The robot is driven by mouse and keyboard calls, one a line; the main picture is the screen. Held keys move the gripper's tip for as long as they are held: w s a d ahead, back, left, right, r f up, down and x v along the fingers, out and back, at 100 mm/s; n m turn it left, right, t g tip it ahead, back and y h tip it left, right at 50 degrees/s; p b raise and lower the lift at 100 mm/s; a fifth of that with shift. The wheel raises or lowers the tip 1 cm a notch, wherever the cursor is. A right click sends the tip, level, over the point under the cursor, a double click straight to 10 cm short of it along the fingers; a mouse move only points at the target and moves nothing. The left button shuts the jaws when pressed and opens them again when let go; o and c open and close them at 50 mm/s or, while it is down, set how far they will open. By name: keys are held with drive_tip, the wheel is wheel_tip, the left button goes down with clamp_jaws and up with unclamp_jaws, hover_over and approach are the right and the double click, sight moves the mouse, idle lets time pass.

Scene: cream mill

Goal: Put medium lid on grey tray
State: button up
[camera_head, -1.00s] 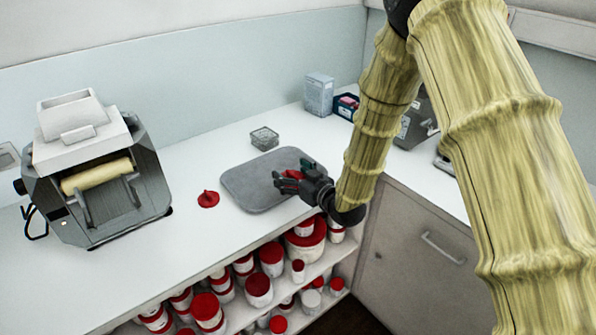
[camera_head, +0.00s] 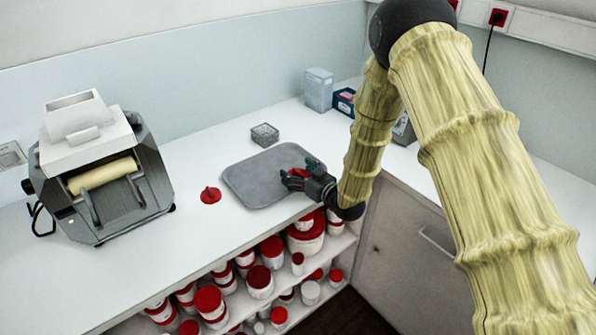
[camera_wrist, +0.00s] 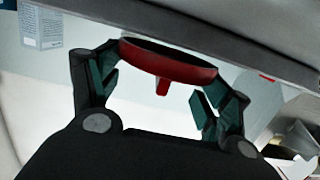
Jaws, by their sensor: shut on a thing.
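My gripper (camera_head: 290,181) is shut on a round red lid (camera_wrist: 168,62). In the wrist view, the lid sits between the fingertips, with its small tab pointing toward the palm. In the head view only a little red shows at the fingers. The gripper is over the right front part of the grey tray (camera_head: 258,178), which lies flat on the counter; I cannot tell whether the lid touches it. Another red lid (camera_head: 210,195) with a raised knob lies on the counter left of the tray.
A roller machine (camera_head: 100,170) stands at the left. A small wire basket (camera_head: 265,135) is behind the tray, with a pale box (camera_head: 319,89) and a dark blue box (camera_head: 344,102) farther back. Red-lidded tubs (camera_head: 272,250) fill shelves below the counter's front edge.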

drive_tip(key=shift+f+b, duration=0.3)
drive_tip(key=o, duration=0.7)
drive_tip(key=shift+r+p, duration=0.45)
drive_tip(key=shift+r, duration=0.05)
drive_tip(key=b+v, duration=0.4)
drive_tip(key=v, duration=0.8)
drive_tip(key=shift+f+b, duration=0.2)
drive_tip(key=shift+b, duration=0.15)
